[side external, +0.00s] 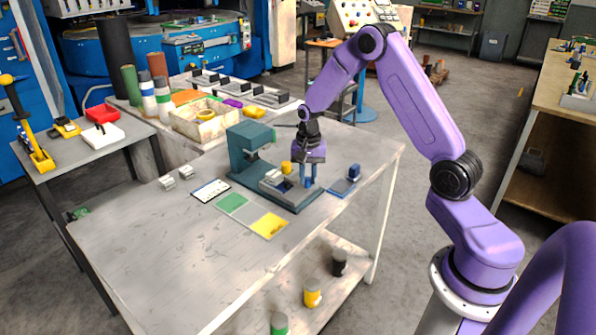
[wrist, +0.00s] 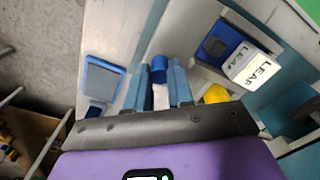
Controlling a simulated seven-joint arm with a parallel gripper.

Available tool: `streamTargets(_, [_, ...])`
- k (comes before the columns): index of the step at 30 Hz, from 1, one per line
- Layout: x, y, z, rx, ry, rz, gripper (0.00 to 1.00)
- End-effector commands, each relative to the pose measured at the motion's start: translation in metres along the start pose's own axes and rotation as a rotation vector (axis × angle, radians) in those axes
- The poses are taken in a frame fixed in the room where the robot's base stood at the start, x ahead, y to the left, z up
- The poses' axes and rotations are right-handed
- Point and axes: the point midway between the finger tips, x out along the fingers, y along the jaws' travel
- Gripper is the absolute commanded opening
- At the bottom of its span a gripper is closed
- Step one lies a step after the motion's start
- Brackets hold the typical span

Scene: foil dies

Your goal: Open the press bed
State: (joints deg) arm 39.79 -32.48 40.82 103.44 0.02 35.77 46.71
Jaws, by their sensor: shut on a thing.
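The teal press (side external: 250,150) stands on the table, its base plate (side external: 308,196) reaching forward under my gripper. A pale bed block marked LEAF (wrist: 252,66) lies beside my fingers in the wrist view, with a dark blue recessed part (wrist: 215,47) next to it. My gripper (side external: 308,184) points down at the front right of the press. In the wrist view its two blue fingers (wrist: 161,98) are shut on a blue knob (wrist: 159,67) with a whitish part below it. How the knob joins the bed is hidden.
A yellow piece (wrist: 215,94) sits close to the fingers. A blue-edged pad (side external: 342,188) and blue block (side external: 354,171) lie to the right. Green (side external: 232,203) and yellow (side external: 269,225) cards and a white card (side external: 210,190) lie in front. The near left tabletop is clear.

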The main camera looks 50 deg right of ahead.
Motion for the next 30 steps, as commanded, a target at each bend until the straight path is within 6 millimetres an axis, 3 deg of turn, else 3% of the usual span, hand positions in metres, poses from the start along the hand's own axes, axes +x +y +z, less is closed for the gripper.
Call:
streamTargets(6, [-0.001, 0.018, 0.012, 0.000, 0.000, 0.000, 0.00])
streamTargets(18, [-0.001, 0.020, 0.014, 0.000, 0.001, -0.001, 0.00])
streamTargets(19, [-0.001, 0.020, 0.014, 0.000, 0.001, -0.001, 0.28])
streamTargets(20, [-0.001, 0.020, 0.014, 0.000, 0.001, -0.001, 0.33])
streamTargets(30, [-0.003, 0.020, 0.014, 0.000, 0.001, -0.001, 0.33])
